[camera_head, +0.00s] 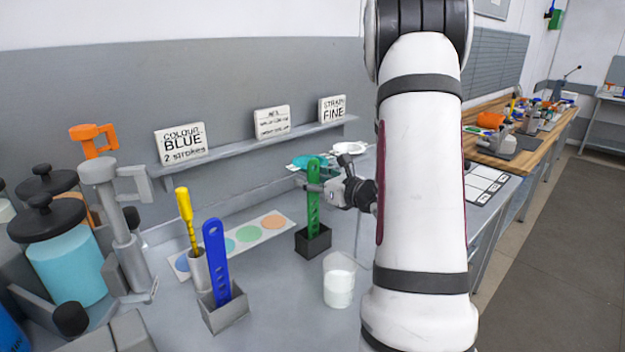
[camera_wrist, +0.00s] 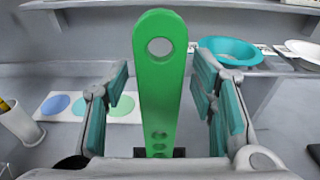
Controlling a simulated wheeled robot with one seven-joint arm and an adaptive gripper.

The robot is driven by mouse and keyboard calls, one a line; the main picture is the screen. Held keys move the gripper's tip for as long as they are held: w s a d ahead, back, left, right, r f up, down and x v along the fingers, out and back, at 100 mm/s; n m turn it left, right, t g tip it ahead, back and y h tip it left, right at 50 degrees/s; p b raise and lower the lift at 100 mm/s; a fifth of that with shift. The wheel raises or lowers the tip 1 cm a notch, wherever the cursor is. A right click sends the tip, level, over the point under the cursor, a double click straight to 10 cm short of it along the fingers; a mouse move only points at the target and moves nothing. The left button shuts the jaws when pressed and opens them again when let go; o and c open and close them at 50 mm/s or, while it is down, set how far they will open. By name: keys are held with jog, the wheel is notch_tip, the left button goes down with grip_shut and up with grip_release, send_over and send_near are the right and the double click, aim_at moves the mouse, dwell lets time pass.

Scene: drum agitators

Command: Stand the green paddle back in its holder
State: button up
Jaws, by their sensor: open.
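The green paddle (camera_head: 313,200) stands upright in its dark holder (camera_head: 312,243) on the grey bench in the head view. In the wrist view the paddle (camera_wrist: 160,85) rises between my finger pads, its holed end toward the camera. My gripper (camera_head: 322,187) is open around the paddle's upper part. The wrist view shows gaps between the paddle and both pads of my gripper (camera_wrist: 161,105). Only a dark bit of the holder (camera_wrist: 178,152) shows at the paddle's foot in the wrist view; the rest is hidden by my gripper.
A beaker of white liquid (camera_head: 339,281) stands just right of the holder. A blue paddle (camera_head: 216,262) stands in a grey holder (camera_head: 225,315) to the left, beside a yellow-handled tool (camera_head: 186,217). A teal bowl (camera_wrist: 228,50) lies behind at right. A shelf with signs (camera_head: 255,145) runs along the wall.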

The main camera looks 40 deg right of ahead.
jog(key=s+r, duration=0.1)
jog(key=s, duration=1.1)
jog(key=shift+a+r, duration=0.35)
